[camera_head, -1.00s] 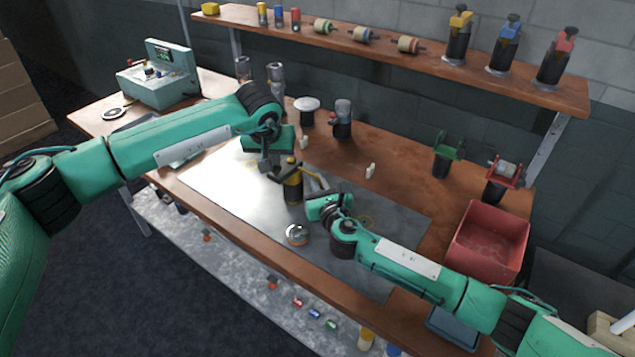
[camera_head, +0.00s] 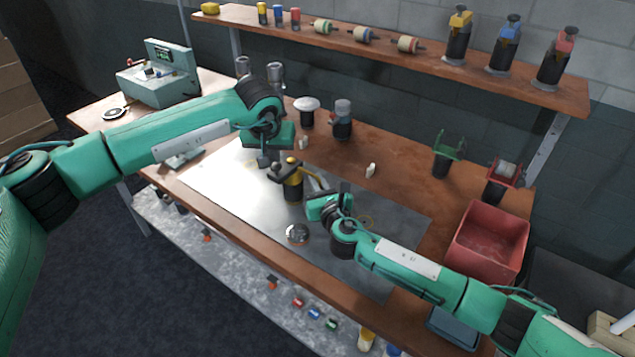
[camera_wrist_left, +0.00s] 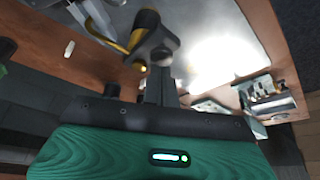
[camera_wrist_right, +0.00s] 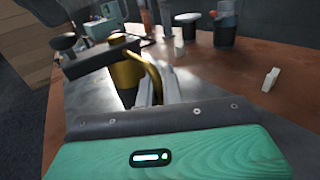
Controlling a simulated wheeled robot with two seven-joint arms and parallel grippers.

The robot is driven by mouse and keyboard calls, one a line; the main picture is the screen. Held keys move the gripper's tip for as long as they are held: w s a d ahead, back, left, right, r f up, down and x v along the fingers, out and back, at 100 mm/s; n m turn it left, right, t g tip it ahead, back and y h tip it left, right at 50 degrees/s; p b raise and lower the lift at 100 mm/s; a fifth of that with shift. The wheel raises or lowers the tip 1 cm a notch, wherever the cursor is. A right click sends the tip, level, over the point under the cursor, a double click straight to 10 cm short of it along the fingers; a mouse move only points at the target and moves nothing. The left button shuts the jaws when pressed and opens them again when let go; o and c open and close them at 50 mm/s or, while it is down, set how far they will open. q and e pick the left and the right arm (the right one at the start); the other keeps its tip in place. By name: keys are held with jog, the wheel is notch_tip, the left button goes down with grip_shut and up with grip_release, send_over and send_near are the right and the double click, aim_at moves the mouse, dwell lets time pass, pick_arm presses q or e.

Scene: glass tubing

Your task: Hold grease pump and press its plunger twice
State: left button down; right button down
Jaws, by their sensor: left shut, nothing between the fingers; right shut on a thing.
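The grease pump (camera_head: 293,189) stands upright on the metal sheet, with a dark body, a brass-yellow top, a black handle and a curved yellow spout. My right gripper (camera_head: 317,192) is shut on it from the right. The right wrist view shows the pump (camera_wrist_right: 126,78) at the fingertips, the spout arching over them. My left gripper (camera_head: 264,160) is shut and empty, pointing down just left of and above the pump's handle. In the left wrist view its fingers (camera_wrist_left: 161,70) overlap the pump's black top (camera_wrist_left: 150,35); I cannot tell whether they touch.
A round metal tin (camera_head: 297,234) sits on the metal sheet (camera_head: 225,190) in front of the pump. A white-topped container (camera_head: 307,108) and a dark jar (camera_head: 342,120) stand behind. A red bin (camera_head: 488,243) is at the right. Small white pieces (camera_head: 370,170) lie on the table.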

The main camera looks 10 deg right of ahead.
aim_at(275, 166)
pick_arm(q)
jog(key=shift+f, duration=0.8)
jog(key=shift+r, duration=0.1)
dwell(0.3)
jog(key=shift+r, duration=0.7)
jog(key=shift+r, duration=3)
